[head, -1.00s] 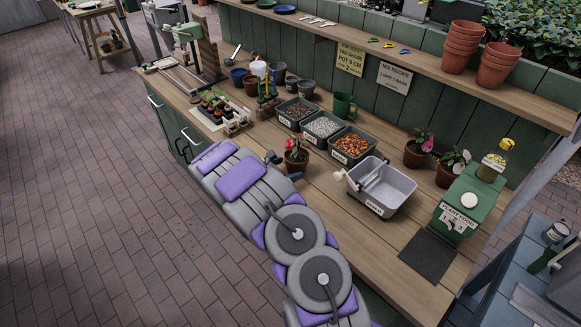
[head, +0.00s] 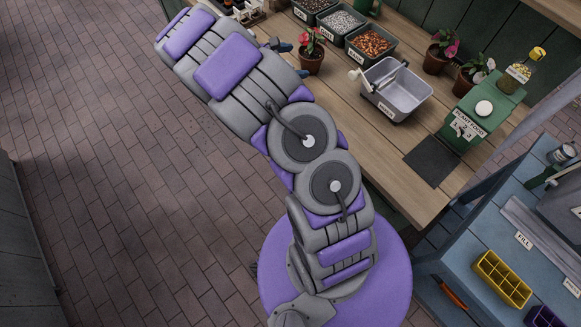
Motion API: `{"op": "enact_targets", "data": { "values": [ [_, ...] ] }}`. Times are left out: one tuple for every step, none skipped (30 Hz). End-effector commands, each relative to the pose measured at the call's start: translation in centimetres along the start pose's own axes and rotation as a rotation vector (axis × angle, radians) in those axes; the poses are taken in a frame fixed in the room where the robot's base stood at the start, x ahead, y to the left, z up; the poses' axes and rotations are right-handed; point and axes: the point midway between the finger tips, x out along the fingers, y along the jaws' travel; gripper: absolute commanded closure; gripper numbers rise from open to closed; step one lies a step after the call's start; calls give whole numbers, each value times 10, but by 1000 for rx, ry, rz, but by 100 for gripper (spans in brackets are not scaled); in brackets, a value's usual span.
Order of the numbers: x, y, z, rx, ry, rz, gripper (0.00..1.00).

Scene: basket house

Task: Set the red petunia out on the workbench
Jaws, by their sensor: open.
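The red petunia (head: 311,57) stands upright in a brown pot on the wooden workbench (head: 365,138), left of the grey tub. Its leaves are green with a few red blooms. My gripper (head: 284,47) is just left of the pot, mostly hidden behind my grey and purple arm. The little of it that shows is open, and nothing is seen held in it. I cannot tell whether it touches the pot.
A grey tub (head: 412,106) with a scoop is right of the petunia. Bins of loose material (head: 368,45) stand behind. Two other potted flowers (head: 437,58) and a green plant food box (head: 485,112) are farther right. A blue bench (head: 470,245) is at right.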

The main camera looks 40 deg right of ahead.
Motion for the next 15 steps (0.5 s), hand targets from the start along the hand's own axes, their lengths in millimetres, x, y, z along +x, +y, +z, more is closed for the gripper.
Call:
{"op": "enact_targets", "data": {
  "values": [
    [-7, -11, 21, 67, 8, -33, 0],
    [-10, -19, 30, 105, 14, -56, 0],
    [-15, -29, 42, 156, 24, -84, 0],
    [-20, -36, 51, 195, 32, -105, 0],
    [-23, -45, 58, 231, 40, -127, 0],
    [-29, -56, 68, 282, 52, -158, 0],
    [-33, -66, 74, 318, 62, -182, 0],
    [-37, -75, 80, 352, 73, -204, 0],
    [-44, -86, 88, 402, 88, -231, 0],
    [-49, -94, 92, 435, 101, -253, 0],
    [-54, -103, 97, 471, 115, -277, 0],
    [-61, -116, 102, 516, 134, -307, 0],
    [-66, -125, 105, 546, 147, -330, 0],
    [-72, -134, 108, 579, 162, -352, 0],
    [-80, -145, 111, 622, 184, -380, 0]
  ]
}}
